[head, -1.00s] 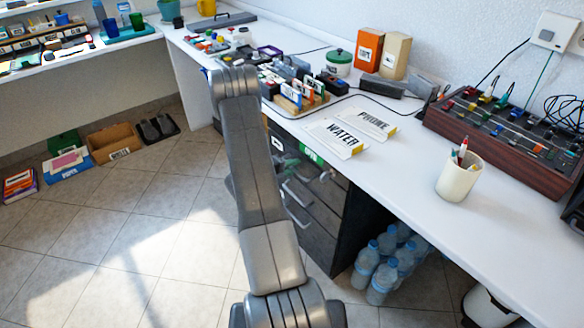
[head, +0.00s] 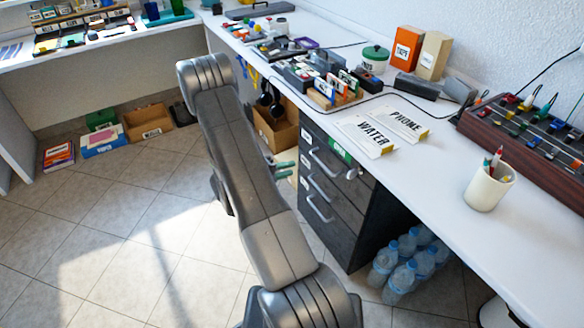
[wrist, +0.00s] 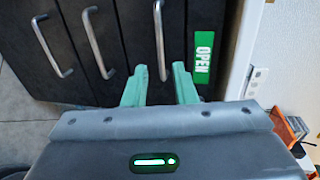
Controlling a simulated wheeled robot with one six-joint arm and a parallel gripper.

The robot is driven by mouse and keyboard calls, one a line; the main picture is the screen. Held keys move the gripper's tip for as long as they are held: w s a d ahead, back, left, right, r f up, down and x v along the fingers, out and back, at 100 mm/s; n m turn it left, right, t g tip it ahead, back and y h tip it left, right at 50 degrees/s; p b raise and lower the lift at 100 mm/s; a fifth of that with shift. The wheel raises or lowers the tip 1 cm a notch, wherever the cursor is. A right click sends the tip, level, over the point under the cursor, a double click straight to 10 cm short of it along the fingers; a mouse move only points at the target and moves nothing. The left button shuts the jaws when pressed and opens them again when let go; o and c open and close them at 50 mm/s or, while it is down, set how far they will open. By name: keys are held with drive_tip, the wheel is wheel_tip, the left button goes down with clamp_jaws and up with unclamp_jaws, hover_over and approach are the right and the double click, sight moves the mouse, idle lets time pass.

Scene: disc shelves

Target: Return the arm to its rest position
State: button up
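My gripper (head: 285,169) shows as pale green fingertips beside my arm in the head view, left of the drawer cabinet. In the wrist view my gripper (wrist: 160,75) is open, with two green fingers apart and nothing held between them. The dark drawer cabinet (head: 335,212) has bar handles and a green label, which reads OPEN in the wrist view (wrist: 204,58). A drawer handle (wrist: 159,40) lines up with the gap between the fingers, seemingly beyond them. The drawers look shut. My arm is bent, its elbow raised; the forearm is largely hidden.
The white counter (head: 435,165) runs along the right, with WATER and PHONE signs (head: 372,137) and a pen cup (head: 489,187). Water bottles (head: 405,262) stand under it. A cardboard box (head: 277,130) sits beyond my arm. Tiled floor (head: 130,235) is free at left.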

sight(319, 160)
idle(0.3)
drive_tip(key=b+x, duration=0.1)
drive_tip(key=x, duration=1.2)
drive_tip(key=shift+w+d+f+b, duration=0.1)
drive_tip(key=shift+w+d+b, duration=0.1)
drive_tip(key=shift+d+b, duration=0.15)
drive_tip(key=shift+s+a, duration=0.1)
drive_tip(key=shift+a, duration=0.05)
